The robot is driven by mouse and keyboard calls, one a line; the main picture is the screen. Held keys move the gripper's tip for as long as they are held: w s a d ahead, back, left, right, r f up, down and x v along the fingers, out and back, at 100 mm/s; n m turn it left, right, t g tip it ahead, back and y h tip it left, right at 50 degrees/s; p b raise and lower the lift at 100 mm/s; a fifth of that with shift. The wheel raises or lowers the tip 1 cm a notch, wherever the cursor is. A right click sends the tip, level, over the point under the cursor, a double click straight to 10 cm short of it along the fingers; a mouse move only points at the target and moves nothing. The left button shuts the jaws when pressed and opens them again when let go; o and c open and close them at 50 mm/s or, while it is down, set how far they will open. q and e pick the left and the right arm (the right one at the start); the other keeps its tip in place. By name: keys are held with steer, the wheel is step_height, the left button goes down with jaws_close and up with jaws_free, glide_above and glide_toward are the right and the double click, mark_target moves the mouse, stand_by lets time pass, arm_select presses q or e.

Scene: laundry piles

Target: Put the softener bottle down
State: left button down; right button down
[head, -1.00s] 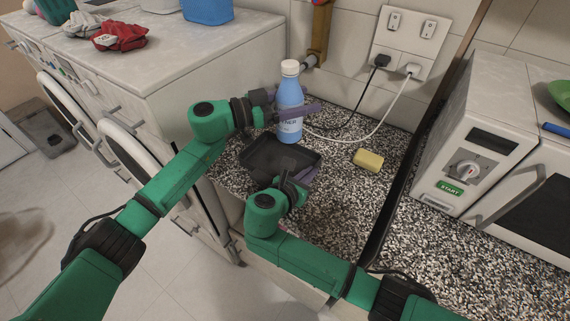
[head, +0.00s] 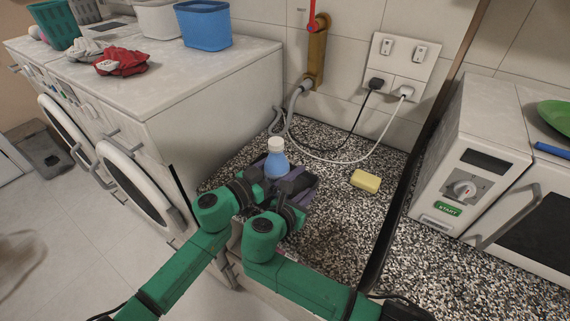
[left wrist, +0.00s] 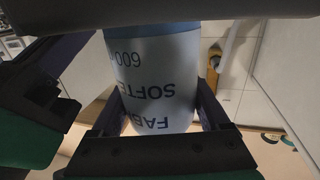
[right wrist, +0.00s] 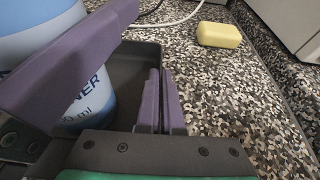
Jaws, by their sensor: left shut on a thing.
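The softener bottle (head: 276,163) is blue with a white cap and stands roughly upright over the dark tray on the counter. My left gripper (head: 274,183) is shut around it; the left wrist view shows the bottle's label (left wrist: 160,85) between the fingers. In the right wrist view the bottle's lower part (right wrist: 95,97) appears at the dark tray (right wrist: 135,65). I cannot tell whether its base touches the tray floor. My right gripper (right wrist: 160,100) is shut and empty, just right of the bottle. In the head view the arms hide most of the tray.
A white microwave (head: 470,165) stands farther right. Cables and a hose run behind the bottle. White washing machines (head: 190,90) stand left, with a red cloth (head: 121,62) and blue basket (head: 203,25) on top.

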arm_select(q)
jaws_free()
steer(key=v, duration=1.2)
arm_select(e)
steer(key=c, duration=1)
jaws_free()
